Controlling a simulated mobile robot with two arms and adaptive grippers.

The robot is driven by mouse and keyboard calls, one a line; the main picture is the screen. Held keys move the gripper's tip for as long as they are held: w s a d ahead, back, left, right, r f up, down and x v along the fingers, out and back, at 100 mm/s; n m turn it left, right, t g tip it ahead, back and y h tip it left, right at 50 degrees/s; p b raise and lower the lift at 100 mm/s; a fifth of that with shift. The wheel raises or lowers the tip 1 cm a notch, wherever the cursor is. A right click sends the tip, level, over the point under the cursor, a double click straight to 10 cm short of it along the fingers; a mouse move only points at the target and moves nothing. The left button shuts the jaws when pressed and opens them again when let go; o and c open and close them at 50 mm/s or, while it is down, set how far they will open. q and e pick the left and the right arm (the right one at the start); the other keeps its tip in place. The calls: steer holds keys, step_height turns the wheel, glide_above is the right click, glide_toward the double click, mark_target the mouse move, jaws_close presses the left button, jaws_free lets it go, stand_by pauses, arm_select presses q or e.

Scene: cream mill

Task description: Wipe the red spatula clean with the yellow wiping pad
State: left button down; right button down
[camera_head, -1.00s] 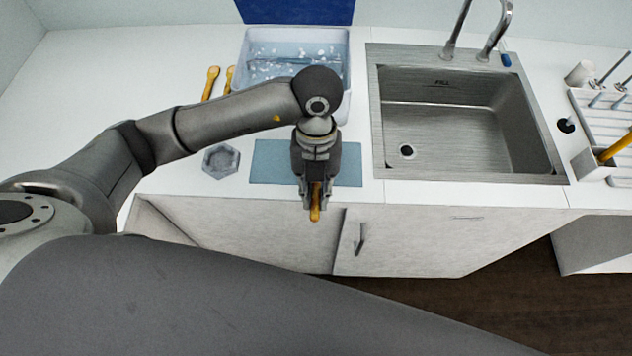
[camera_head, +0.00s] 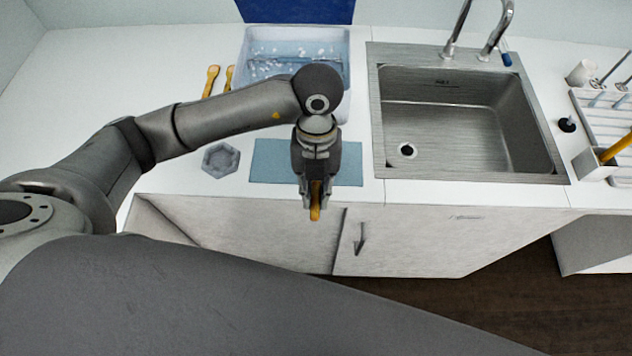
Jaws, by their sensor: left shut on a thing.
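My left gripper (camera_head: 316,196) is shut on a slim yellow-orange thing (camera_head: 315,212); its lower end sticks out between the fingertips. Most of it is hidden by the fingers, so I cannot tell whether it is the wiping pad or a handle. The gripper hangs in front of the counter's front edge, above the cabinet doors. No red spatula can be made out. My right gripper is not in view.
A blue-grey mat (camera_head: 270,165) and a grey hexagonal dish (camera_head: 221,159) lie near the front edge. Yellow utensils (camera_head: 211,81) lie left of a tub of foamy water (camera_head: 341,50). A steel sink (camera_head: 450,150) and a white rack (camera_head: 600,125) stand to the right.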

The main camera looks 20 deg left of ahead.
arm_select(q)
steer(key=shift+w+a+f+b, duration=0.1)
steer(key=shift+w+a+b, duration=0.1)
steer(key=shift+w+b, duration=0.35)
steer(key=shift+s+d+p, duration=0.2)
steer(key=shift+s+p, duration=0.1)
steer(key=shift+s, duration=0.35)
steer(key=shift+w+a+b, duration=0.2)
steer(key=shift+w+b, duration=0.1)
steer(key=shift+w, duration=0.5)
steer(key=shift+r, duration=0.2)
steer(key=shift+s+p+v, duration=0.2)
steer(key=shift+p+v, duration=0.5)
steer(key=shift+v, duration=0.25)
steer(key=shift+s+p+v, duration=0.2)
steer(key=shift+p+v, duration=0.55)
steer(key=shift+v, duration=0.2)
steer(key=shift+s+p+v, duration=0.2)
steer(key=shift+p+v, duration=0.5)
steer(key=shift+v, duration=0.25)
steer(key=shift+d+r, duration=0.1)
steer(key=shift+d, duration=0.1)
